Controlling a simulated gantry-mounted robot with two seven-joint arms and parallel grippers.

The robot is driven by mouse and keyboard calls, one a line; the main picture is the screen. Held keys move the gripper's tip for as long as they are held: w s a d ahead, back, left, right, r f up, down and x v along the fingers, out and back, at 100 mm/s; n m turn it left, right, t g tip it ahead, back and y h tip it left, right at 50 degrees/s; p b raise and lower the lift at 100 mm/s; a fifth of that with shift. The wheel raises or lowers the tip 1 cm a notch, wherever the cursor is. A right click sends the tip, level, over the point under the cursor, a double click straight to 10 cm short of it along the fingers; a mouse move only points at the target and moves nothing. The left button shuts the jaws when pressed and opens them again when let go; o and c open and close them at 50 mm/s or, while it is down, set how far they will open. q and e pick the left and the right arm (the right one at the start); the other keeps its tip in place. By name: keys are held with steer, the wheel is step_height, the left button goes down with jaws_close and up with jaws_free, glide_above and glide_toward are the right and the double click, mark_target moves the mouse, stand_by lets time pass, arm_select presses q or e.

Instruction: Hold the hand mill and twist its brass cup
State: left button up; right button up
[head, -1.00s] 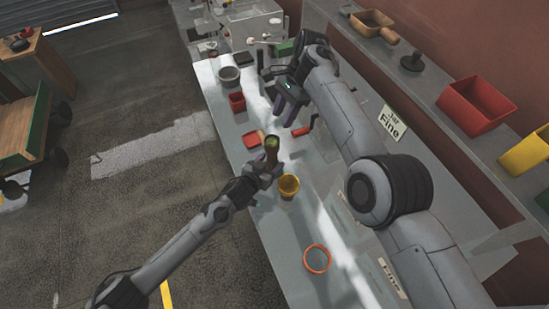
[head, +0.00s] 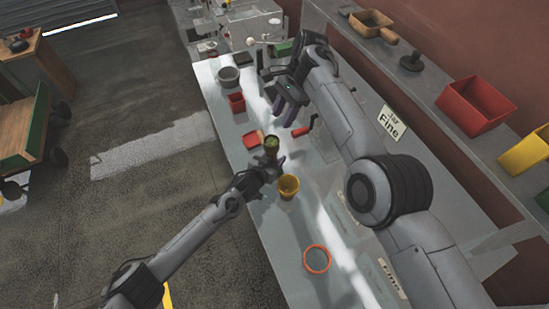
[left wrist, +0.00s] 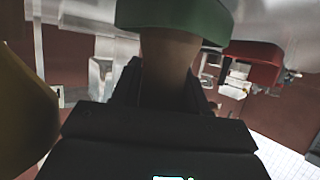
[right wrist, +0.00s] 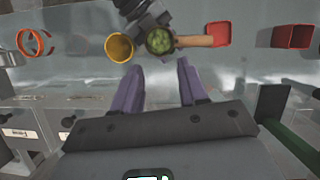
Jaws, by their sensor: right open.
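My left gripper (head: 268,163) is shut on a brown, waisted body with a green band, apparently the hand mill (head: 271,145). It is held above the bench, its round open top showing green contents. The left wrist view shows the mill's brown body (left wrist: 168,58) between dark fingers. In the right wrist view, the mill's green-filled top (right wrist: 159,40) is beyond my right fingertips. My right gripper (right wrist: 157,82) is open and empty; it also shows in the head view (head: 287,106), above and right of the mill. I cannot make out the brass cup.
A yellow tub (head: 288,188) stands close beside the mill. A red scoop (head: 253,139), red box (head: 236,103), grey bowl (head: 229,78) and red-handled item (head: 305,127) are further back. An orange ring (head: 317,259) lies on the clear front bench.

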mark_target(272, 140)
arm_select(q)
steer(key=c, duration=0.7)
jaws_close()
arm_select(e)
steer(key=o, duration=0.6)
steer(key=shift+c, duration=0.2)
steer(key=shift+o, duration=0.4)
steer(key=shift+n, duration=0.5)
steer(key=s+a+r+m+t+h, duration=0.1)
steer(key=a+m+h, duration=0.1)
steer(key=m, duration=1.3)
steer(key=s+a+m+t+h, duration=0.1)
steer(key=m, duration=1.4)
steer(key=f, duration=1.1)
steer(key=shift+a+f, duration=0.2)
steer(key=shift+f, duration=0.1)
